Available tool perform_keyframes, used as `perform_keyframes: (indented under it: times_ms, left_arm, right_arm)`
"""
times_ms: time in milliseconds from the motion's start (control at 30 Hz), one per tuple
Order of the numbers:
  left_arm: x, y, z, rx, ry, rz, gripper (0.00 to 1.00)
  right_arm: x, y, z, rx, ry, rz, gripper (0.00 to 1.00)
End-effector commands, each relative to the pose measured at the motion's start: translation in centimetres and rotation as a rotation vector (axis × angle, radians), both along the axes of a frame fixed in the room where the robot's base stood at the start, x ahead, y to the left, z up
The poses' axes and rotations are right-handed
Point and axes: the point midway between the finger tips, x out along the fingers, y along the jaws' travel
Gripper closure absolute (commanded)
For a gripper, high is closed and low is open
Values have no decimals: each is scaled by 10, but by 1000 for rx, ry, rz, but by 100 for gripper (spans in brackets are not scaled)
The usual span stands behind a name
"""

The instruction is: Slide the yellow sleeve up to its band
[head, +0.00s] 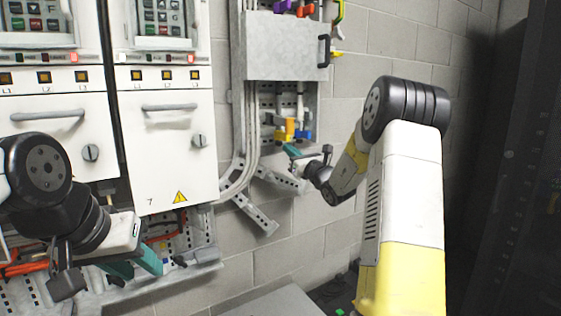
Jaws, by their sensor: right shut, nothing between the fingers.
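A small yellow piece (284,134), which looks like the yellow sleeve, sits among the cables below a grey metal box on the wall. Its band is too small to make out. My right gripper (290,151) is just below the yellow piece, with its teal fingertips shut and empty. I cannot tell whether the fingertips touch the piece. My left gripper (136,265) is low at the left, in front of the perforated tray and far from the sleeve. Its two teal fingertips show apart, with nothing seen between them.
A blue piece (303,135) sits right beside the yellow one. The grey box (285,46) overhangs them. White drive cabinets (165,130) stand to the left. A perforated bracket (255,213) juts out below. Bare block wall lies to the right.

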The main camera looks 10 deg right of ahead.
Motion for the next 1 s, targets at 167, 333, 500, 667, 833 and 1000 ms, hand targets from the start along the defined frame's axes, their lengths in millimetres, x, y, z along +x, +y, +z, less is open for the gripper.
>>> perform_keyframes:
  times_ms: [167,333,500,667,833,1000]
  left_arm:
    - [0,0,0,0,0,0,64]
    - [0,0,0,0,0,0,64]
    - [0,0,0,0,0,0,64]
    - [0,0,0,0,0,0,64]
    - [0,0,0,0,0,0,64]
    - [0,0,0,0,0,0,64]
  right_arm:
    - [0,0,6,0,0,0,100]
    - [0,0,5,0,0,0,100]
    - [0,0,11,0,-2,1,100]
    - [0,0,36,-2,-5,0,100]
    - [-1,0,49,0,-1,0,100]
    - [0,0,48,0,0,0,100]
